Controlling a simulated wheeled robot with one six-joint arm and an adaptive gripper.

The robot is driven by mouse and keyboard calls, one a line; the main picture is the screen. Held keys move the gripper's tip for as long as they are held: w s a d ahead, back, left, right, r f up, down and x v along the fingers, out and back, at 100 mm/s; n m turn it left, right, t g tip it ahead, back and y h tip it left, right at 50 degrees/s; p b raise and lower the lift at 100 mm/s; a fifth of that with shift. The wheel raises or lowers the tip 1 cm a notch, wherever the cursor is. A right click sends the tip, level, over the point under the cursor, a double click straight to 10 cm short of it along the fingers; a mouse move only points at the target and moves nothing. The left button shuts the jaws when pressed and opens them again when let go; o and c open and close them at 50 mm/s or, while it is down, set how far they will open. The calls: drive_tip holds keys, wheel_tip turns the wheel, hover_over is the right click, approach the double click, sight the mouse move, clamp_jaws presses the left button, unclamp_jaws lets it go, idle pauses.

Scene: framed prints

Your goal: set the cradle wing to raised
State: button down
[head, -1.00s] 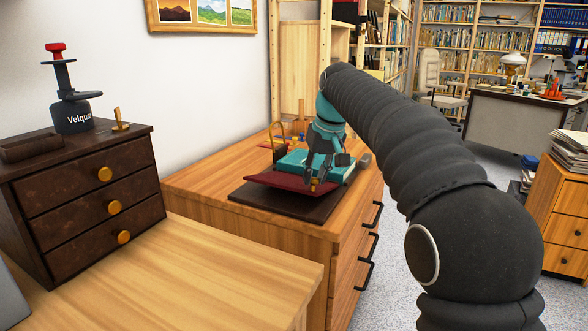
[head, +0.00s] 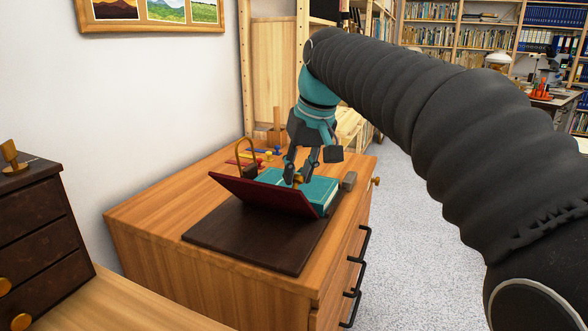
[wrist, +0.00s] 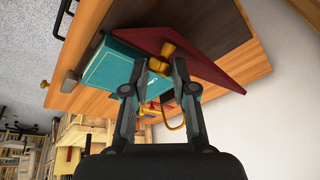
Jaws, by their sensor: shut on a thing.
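The cradle wing is a dark red panel (head: 255,194) over a dark brown base board (head: 225,238) on the wooden cabinet. It is tilted, with its far-side edge lifted off the board. It also shows in the wrist view (wrist: 208,66). My gripper (head: 298,178) is shut on the brass knob (wrist: 167,49) at the wing's edge. The fingers hide part of the knob. A teal book (head: 326,190) lies beside the wing, behind and right of it; it also shows in the wrist view (wrist: 110,70).
A brass hoop with a dark body (head: 247,155) stands close behind the wing. Small coloured items (head: 268,153) lie farther back. A grey block (head: 349,180) sits at the cabinet's right edge. A dark drawer unit (head: 35,240) stands at left. The cabinet top's left part is clear.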

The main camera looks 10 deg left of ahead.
drive_tip(key=shift+w+d+f, duration=0.25)
drive_tip(key=shift+d+f, duration=0.1)
drive_tip(key=shift+f, duration=0.2)
drive_tip(key=c, duration=1.3)
unclamp_jaws()
drive_tip(key=o, duration=0.4)
drive_tip(key=shift+w+d, duration=0.15)
drive_tip(key=shift+w, duration=0.05)
drive_tip(key=shift+c, duration=0.2)
drive_tip(key=shift+s+a+r, duration=0.15)
drive_tip(key=shift+a+r, duration=0.05)
drive_tip(key=shift+a, duration=0.05)
drive_tip(key=shift+s+r, duration=0.1)
drive_tip(key=shift+r, duration=0.05)
drive_tip(key=v, duration=1.1)
drive_tip(key=shift+r, duration=0.4)
drive_tip(key=shift+d, duration=0.1)
